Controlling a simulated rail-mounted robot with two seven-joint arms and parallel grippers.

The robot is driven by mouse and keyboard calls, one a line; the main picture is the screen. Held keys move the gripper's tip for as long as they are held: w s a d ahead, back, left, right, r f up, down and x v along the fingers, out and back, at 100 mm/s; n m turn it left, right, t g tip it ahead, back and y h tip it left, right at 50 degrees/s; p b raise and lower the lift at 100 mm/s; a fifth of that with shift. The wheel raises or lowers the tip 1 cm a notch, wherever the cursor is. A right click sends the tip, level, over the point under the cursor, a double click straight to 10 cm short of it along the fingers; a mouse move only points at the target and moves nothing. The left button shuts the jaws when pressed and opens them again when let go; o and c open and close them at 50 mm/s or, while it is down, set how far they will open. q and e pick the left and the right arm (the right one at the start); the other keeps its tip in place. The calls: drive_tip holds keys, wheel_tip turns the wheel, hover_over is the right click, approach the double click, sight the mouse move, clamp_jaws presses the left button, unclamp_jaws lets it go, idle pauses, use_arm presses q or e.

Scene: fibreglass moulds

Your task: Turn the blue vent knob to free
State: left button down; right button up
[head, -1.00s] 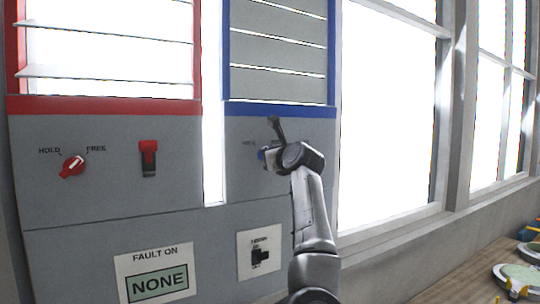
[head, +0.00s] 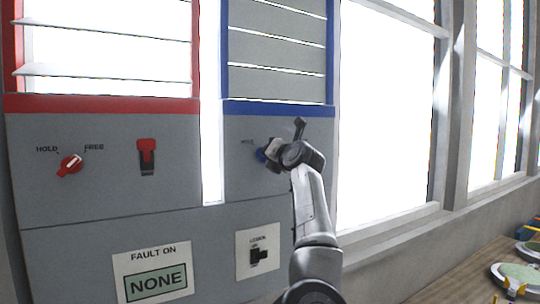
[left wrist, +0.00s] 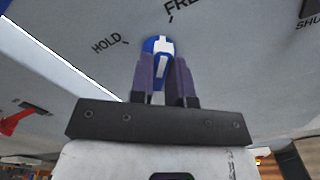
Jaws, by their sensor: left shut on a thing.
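The blue vent knob (head: 261,155) is on the grey panel below the blue-framed vent, partly covered by my left gripper (head: 267,152). In the left wrist view, the blue knob (left wrist: 156,44) with its white pointer stripe sits between the two dark fingers of my left gripper (left wrist: 163,72), which is shut on it. The HOLD mark (left wrist: 107,43) is left of the knob and the FREE mark (left wrist: 181,8) is above and right, partly cut off. The stripe lies roughly along the fingers; its exact setting is hard to tell. My right gripper is not in view.
A red knob (head: 70,164) and a red switch (head: 147,150) are on the left panel. Below are a FAULT ON sign (head: 155,270) reading NONE and a black switch (head: 258,257). A wooden bench (head: 475,278) with moulds is at the lower right.

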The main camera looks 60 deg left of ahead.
use_arm(q)
drive_tip(key=shift+m, duration=0.5)
idle(0.3)
drive_tip(key=c, duration=1.1)
unclamp_jaws()
drive_tip(key=shift+d, duration=0.1)
drive_tip(key=d+b, duration=0.1)
drive_tip(key=d, duration=0.3)
drive_tip(key=d+b, duration=0.2)
drive_tip(key=d, duration=0.3)
drive_tip(key=s+d+b, duration=0.1)
drive_tip(key=d, duration=0.3)
drive_tip(key=shift+d, duration=0.35)
